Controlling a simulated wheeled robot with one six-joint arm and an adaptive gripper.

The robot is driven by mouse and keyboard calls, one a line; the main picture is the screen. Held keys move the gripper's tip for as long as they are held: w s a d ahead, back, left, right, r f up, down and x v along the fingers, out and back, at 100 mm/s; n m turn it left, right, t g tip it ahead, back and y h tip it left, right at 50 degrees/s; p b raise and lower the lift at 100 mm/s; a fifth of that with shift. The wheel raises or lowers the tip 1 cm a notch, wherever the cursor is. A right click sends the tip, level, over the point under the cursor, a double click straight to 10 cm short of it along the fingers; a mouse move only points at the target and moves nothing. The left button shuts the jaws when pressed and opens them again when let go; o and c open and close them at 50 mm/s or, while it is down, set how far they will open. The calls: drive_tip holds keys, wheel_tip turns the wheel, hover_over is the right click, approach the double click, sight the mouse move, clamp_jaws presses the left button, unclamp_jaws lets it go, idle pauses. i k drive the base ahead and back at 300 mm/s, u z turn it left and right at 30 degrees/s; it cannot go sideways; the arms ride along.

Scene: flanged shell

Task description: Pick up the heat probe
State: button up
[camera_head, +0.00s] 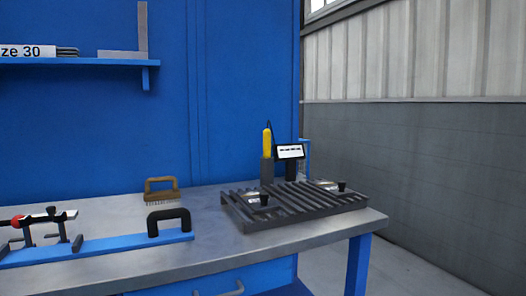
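The heat probe appears to be the yellow-handled tool (267,142) at the back of the workbench. It stands upright in a dark grey holder (267,171), and a dark cable loops at its top. A small display unit (290,152) with a white screen stands just right of it. The lower end of the probe is hidden in the holder. My gripper is not in view.
A dark slatted grate (300,205) with small clamps lies in front of the holder. A wooden-handled brush (161,190), a black handle (169,221) on a blue bar (100,247) and a red-tipped fixture (40,226) are to the left. A blue wall and shelf (80,62) are behind.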

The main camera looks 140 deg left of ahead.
sight(267, 133)
drive_tip(key=u, duration=4.55)
